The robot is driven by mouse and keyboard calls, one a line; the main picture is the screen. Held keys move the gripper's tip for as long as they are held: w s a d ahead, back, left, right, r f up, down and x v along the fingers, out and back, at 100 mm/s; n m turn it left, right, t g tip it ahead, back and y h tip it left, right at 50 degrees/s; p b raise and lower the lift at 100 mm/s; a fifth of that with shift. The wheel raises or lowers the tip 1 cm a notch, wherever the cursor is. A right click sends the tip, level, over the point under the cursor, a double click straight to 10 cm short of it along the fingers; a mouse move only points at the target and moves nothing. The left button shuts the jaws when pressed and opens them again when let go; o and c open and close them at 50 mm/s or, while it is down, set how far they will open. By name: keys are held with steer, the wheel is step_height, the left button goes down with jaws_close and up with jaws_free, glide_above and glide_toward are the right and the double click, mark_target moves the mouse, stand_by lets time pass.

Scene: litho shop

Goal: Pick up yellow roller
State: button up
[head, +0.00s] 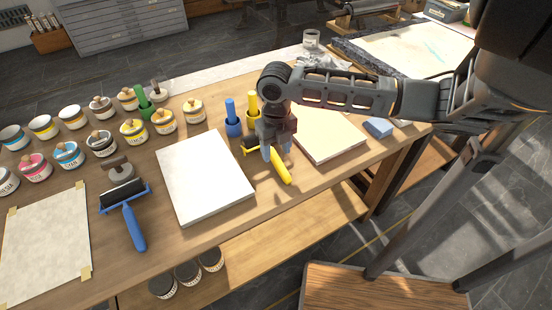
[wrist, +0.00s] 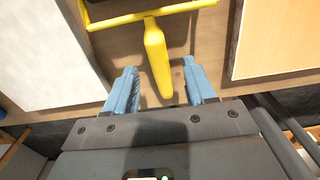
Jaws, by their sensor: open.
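The yellow roller (head: 282,169) lies on the wooden table between two pale slabs, its handle pointing toward the table's front edge. In the wrist view its yellow handle (wrist: 156,58) lies between my two blue fingertips, and its yellow frame crosses the top of the picture. The dark roller drum is mostly cut off there and partly hidden by my arm in the head view. My gripper (head: 276,153) is open above the handle; it also shows in the wrist view (wrist: 162,82), with a gap on both sides of the handle.
A white slab (head: 205,178) lies left of the yellow roller and a tan-topped slab (head: 328,135) lies right of it. A blue-handled roller (head: 130,218), several ink cans and a blue sponge (head: 378,127) are also on the table. Upright blue (head: 232,118) and yellow handles stand behind.

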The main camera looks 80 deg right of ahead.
mark_target(276, 157)
steer(key=shift+f, duration=1.55)
jaws_close()
